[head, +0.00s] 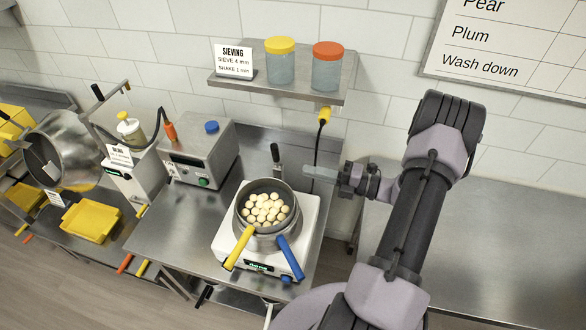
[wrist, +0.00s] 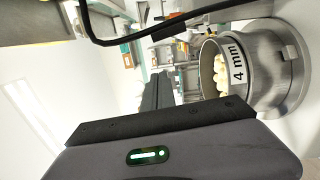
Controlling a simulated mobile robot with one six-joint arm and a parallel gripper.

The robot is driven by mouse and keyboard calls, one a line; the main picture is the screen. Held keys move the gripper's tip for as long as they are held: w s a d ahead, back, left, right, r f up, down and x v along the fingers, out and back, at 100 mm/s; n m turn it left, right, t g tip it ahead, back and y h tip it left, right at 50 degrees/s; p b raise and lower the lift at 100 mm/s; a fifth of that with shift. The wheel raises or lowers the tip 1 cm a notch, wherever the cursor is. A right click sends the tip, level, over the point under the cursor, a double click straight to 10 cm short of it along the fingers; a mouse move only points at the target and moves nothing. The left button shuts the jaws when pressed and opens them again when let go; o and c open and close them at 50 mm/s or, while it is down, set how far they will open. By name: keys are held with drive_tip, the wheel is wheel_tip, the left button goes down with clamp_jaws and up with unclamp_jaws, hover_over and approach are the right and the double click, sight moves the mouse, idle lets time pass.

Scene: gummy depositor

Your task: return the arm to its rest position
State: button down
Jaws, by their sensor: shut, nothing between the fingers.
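My arm rises from the lower right of the head view and bends over at the top. My gripper (head: 318,172) points left, shut and empty, in the air near the right edge of the pot area. A metal pot (head: 240,214) holding a sieve of pale round balls (head: 266,209) stands on a white hot plate (head: 308,215), to the left of and below my gripper in the picture. In the wrist view the sieve shows its "4 mm" label (wrist: 238,62) at the right.
A wall shelf (head: 285,92) with a yellow-lidded jar (head: 280,65) and an orange-lidded jar (head: 327,68) is above. A yellow handle (head: 240,247) and a blue handle (head: 290,258) stick out frontward. The right steel counter (head: 500,240) is bare.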

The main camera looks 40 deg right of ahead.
drive_tip(key=s+a+f+n+g+b, duration=0.1)
drive_tip(key=s+a+n+g+b, duration=0.1)
drive_tip(key=a+n+g+b, duration=0.7)
drive_tip(key=s+a+f+n+g+b, duration=0.1)
drive_tip(key=s+a+n+g+b, duration=0.15)
drive_tip(key=a+n+b, duration=0.7)
drive_tip(key=s+a+f+n+t+h+b, duration=0.1)
drive_tip(key=s+a+f+n+h+b, duration=0.2)
drive_tip(key=n, duration=0.8)
drive_tip(key=s+a+f+n+t+h+b, duration=0.1)
drive_tip(key=s+a+f+n+h+b, duration=0.2)
drive_tip(key=n, duration=0.9)
drive_tip(key=s+a+h+b, duration=0.2)
drive_tip(key=s+a+b, duration=0.2)
drive_tip(key=shift+s, duration=0.4)
drive_tip(key=shift+a+t, duration=0.1)
drive_tip(key=shift+t, duration=0.15)
